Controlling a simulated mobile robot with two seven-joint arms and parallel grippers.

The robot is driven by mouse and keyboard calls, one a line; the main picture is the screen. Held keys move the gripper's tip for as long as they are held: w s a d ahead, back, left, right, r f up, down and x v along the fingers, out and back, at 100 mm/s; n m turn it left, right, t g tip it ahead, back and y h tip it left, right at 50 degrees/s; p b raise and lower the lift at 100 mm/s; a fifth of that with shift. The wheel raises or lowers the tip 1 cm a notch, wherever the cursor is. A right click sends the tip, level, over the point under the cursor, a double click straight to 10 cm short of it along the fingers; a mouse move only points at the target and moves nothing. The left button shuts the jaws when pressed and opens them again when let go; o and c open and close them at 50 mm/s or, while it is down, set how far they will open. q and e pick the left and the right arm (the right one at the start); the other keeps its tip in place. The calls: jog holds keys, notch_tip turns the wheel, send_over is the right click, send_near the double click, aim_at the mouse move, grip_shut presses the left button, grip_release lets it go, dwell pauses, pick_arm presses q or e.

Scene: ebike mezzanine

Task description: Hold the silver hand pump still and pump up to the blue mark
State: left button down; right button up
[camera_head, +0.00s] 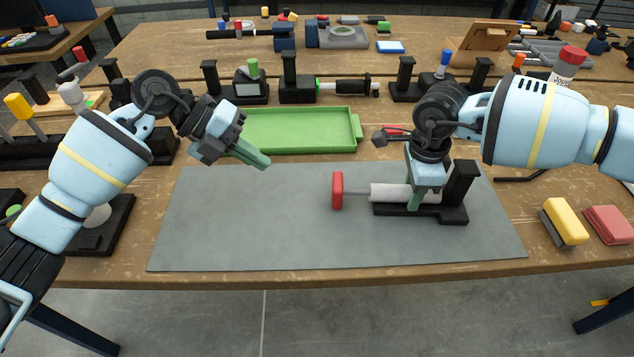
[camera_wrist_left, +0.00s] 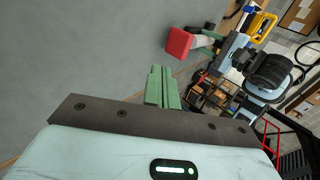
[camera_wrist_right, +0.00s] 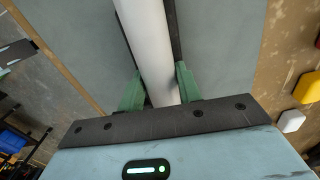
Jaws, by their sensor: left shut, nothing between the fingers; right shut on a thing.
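The silver hand pump (camera_head: 390,192) lies level in a black cradle (camera_head: 460,212) on the right part of the grey mat. Its red handle (camera_head: 337,190) points left and a short light rod joins it to the barrel. My right gripper (camera_head: 415,200) comes down from above and is shut on the barrel; the right wrist view shows the barrel (camera_wrist_right: 150,40) between its green fingers. My left gripper (camera_head: 262,163) is shut and empty above the mat, left of the handle and apart from it. The red handle also shows in the left wrist view (camera_wrist_left: 179,43). I cannot see a blue mark on the pump.
A green tray (camera_head: 300,147) lies behind the mat. The grey mat (camera_head: 250,225) is clear left of the pump. A yellow block (camera_head: 566,220) and a red block (camera_head: 608,224) lie at the right. Black stands with tools line the back.

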aim_at(334, 181)
dwell(0.3)
pick_arm(q)
jog(key=x, duration=1)
jog(key=shift+s+d, duration=0.1)
jog(key=d, duration=0.3)
jog(key=shift+s+d, duration=0.1)
jog(key=shift+d, duration=0.3)
jog(key=d, duration=0.4)
jog(key=shift+s+d, duration=0.15)
jog(key=shift+d, duration=0.25)
jog(key=shift+a, duration=0.1)
